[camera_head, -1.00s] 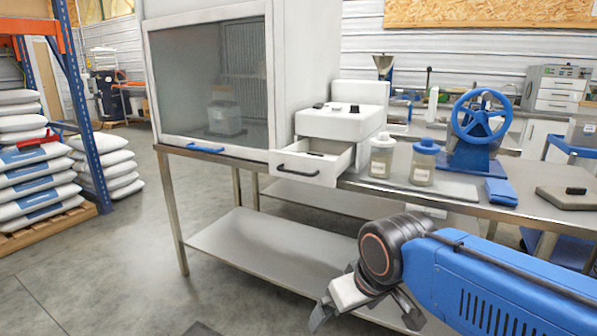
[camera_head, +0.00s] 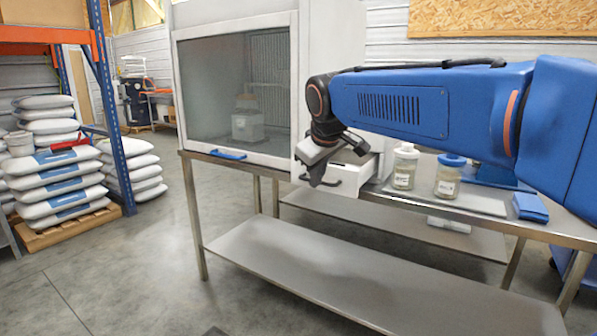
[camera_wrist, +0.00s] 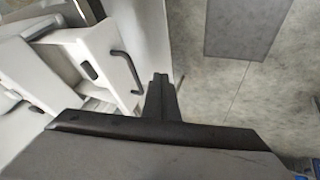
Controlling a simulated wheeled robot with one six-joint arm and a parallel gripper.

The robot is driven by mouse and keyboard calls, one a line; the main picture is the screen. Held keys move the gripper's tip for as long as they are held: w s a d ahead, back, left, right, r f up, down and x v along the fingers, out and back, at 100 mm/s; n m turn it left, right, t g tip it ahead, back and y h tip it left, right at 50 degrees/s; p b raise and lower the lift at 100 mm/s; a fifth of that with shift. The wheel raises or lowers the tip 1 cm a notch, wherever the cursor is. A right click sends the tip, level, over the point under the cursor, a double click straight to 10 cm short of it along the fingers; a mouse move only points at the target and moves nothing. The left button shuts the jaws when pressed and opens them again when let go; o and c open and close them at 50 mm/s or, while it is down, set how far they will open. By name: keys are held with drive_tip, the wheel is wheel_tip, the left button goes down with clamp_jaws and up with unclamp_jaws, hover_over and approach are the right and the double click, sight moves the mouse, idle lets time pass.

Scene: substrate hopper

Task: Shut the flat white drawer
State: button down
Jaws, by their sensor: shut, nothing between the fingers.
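The flat white drawer (camera_head: 349,185) stands pulled out of the white box unit on the bench. In the head view my arm and gripper hide much of it. The wrist view shows its white front (camera_wrist: 112,68) with a dark bar handle (camera_wrist: 126,70), and part of its open inside. My gripper (camera_head: 318,180) is shut and empty, in front of the drawer at its handle side. In the wrist view the closed fingers (camera_wrist: 160,88) lie just right of the handle, with a small gap in the picture. I cannot tell if they touch the front.
A glass-fronted cabinet (camera_head: 238,90) with a blue handle stands left of the drawer. Two lidded jars (camera_head: 404,168) (camera_head: 448,178) stand on the bench to the right, with a blue flat item (camera_head: 530,207) beyond. The floor in front (camera_head: 130,270) is clear.

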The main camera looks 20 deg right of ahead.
drive_tip(key=n, duration=0.1)
approach(297, 180)
drive_tip(key=shift+n+t, duration=0.3)
drive_tip(key=shift+t, duration=0.1)
drive_tip(key=x, duration=0.4)
drive_tip(key=shift+s+f, duration=0.25)
drive_tip(key=w+d, duration=0.4)
drive_tip(key=d, duration=0.1)
drive_tip(key=w+d, duration=0.3)
drive_tip(key=d, duration=0.2)
drive_tip(key=w+d, duration=0.4)
drive_tip(key=d, duration=0.1)
drive_tip(key=shift+w, duration=0.35)
drive_tip(key=shift+w+d+r, duration=0.1)
drive_tip(key=shift+w+d, duration=0.3)
drive_tip(key=shift+d, duration=0.05)
drive_tip(key=shift+r+h, duration=0.1)
drive_tip(key=shift+h, duration=0.2)
drive_tip(key=shift+r, duration=0.1)
